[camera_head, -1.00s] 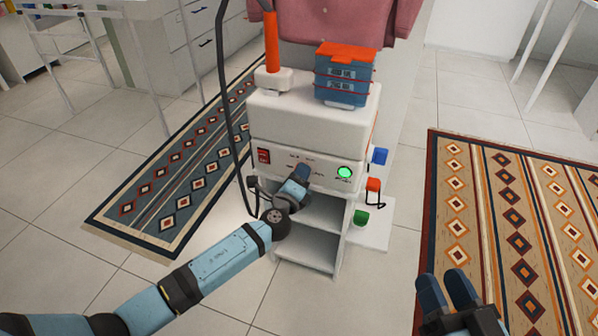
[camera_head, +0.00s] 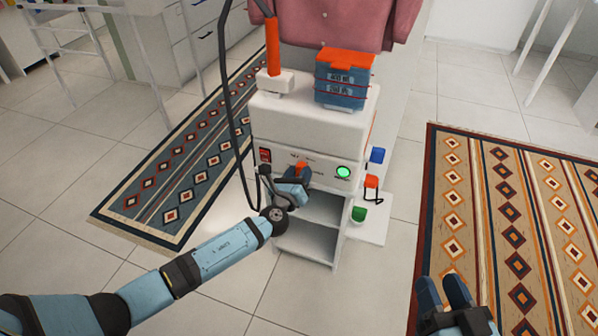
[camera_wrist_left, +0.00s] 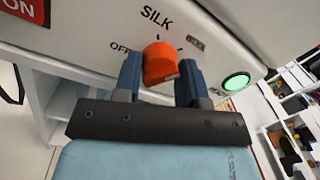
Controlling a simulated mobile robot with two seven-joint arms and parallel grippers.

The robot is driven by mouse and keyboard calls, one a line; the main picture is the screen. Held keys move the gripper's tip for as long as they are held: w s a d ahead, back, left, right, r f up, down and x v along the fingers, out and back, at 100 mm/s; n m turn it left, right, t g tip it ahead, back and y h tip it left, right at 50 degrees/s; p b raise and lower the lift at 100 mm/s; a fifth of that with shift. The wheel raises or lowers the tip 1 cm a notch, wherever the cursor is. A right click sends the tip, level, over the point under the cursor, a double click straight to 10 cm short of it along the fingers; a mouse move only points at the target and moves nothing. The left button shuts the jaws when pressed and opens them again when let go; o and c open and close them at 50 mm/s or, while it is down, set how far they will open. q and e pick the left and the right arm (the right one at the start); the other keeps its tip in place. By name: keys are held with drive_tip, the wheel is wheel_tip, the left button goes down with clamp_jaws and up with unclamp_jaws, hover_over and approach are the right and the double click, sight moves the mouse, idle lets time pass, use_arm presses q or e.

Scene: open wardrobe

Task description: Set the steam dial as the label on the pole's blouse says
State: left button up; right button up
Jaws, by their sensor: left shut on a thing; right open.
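The orange steam dial (camera_wrist_left: 160,62) is on the white steamer's front panel (camera_wrist_left: 90,25). The panel reads "SILK" above the dial and "OFF" to its left. Words to the right are partly covered or too small to read. I cannot tell exactly where the dial points. My left gripper (camera_wrist_left: 160,75) has one finger on each side of the dial and is shut on it; it also shows in the head view (camera_head: 300,174). The pink blouse (camera_head: 350,20) hangs above the steamer, cut off by the frame; no label is readable. My right gripper (camera_head: 445,293) is open and empty, at lower right.
The panel has a red switch (camera_head: 265,155) at left and a lit green lamp (camera_head: 343,172) at right. A blue box with an orange top (camera_head: 342,80) and an orange handle (camera_head: 272,45) are on the steamer. A dark hose (camera_head: 228,100) runs along its left side.

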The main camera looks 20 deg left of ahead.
use_arm(q)
drive_tip(key=shift+f, duration=0.1)
use_arm(e)
drive_tip(key=shift+f, duration=0.3)
use_arm(q)
drive_tip(key=o, duration=0.9)
use_arm(e)
drive_tip(key=shift+r, duration=0.1)
drive_tip(key=shift+w, duration=0.1)
use_arm(q)
drive_tip(key=s+a+p, duration=0.1)
drive_tip(key=s+p, duration=0.1)
drive_tip(key=s, duration=1.1)
drive_tip(key=shift+s+f, duration=0.25)
drive_tip(key=shift+s, duration=0.15)
use_arm(e)
drive_tip(key=f, duration=0.1)
drive_tip(key=d+f+g+h, duration=0.1)
drive_tip(key=f, duration=0.1)
drive_tip(key=shift+s+d+f+g, duration=0.25)
drive_tip(key=shift+g, duration=0.05)
use_arm(q)
drive_tip(key=shift+a, duration=0.1)
use_arm(e)
drive_tip(key=shift+r, duration=0.2)
